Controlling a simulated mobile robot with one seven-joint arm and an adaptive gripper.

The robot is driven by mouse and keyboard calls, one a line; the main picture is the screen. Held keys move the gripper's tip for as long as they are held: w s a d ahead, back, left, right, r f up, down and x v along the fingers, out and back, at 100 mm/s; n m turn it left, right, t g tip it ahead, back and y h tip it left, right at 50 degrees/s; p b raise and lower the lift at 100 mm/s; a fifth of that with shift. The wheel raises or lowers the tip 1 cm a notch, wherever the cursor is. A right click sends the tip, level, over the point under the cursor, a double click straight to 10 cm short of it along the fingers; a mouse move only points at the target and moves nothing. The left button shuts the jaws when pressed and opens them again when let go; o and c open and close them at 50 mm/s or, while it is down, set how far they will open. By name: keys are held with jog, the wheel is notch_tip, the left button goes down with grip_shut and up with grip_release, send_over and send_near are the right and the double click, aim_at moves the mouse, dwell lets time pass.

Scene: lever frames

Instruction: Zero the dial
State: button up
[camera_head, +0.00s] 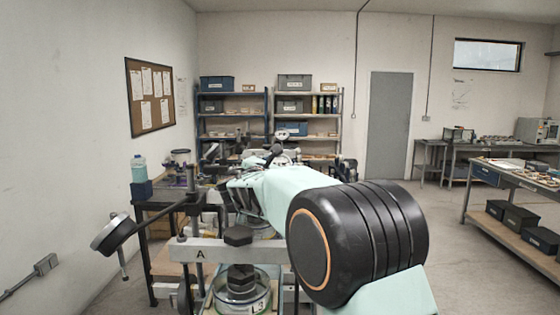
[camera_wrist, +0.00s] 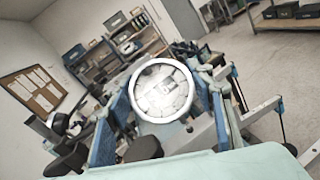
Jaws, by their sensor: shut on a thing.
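A round dial (camera_wrist: 162,92) with a broad white rim and a grey face sits in the middle of the wrist view. Its markings are too blurred to read. My gripper (camera_head: 240,198) reaches away from me beyond my mint arm in the head view, and its fingertips are mostly hidden there. It appears shut on the dial's rim.
Dark benches with equipment stand ahead and at the right (camera_head: 520,178). A bottle (camera_head: 138,169) stands at the left. Shelves (camera_head: 231,122) line the back wall, beside a grey door (camera_head: 390,125). Open floor lies at the right.

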jog(key=shift+r+m+g+h+p, duration=0.25)
jog(key=shift+m+g+h+p, duration=0.25)
jog(key=shift+m+h+p, duration=0.5)
jog(key=shift+f+m+g, duration=0.2)
jog(key=shift+m+g, duration=0.1)
jog(key=shift+m, duration=0.6)
jog(key=o, duration=1.2)
jog(key=shift+s, duration=0.1)
jog(key=v, duration=0.7)
jog(key=shift+s, duration=0.15)
jog(key=shift+a, duration=0.1)
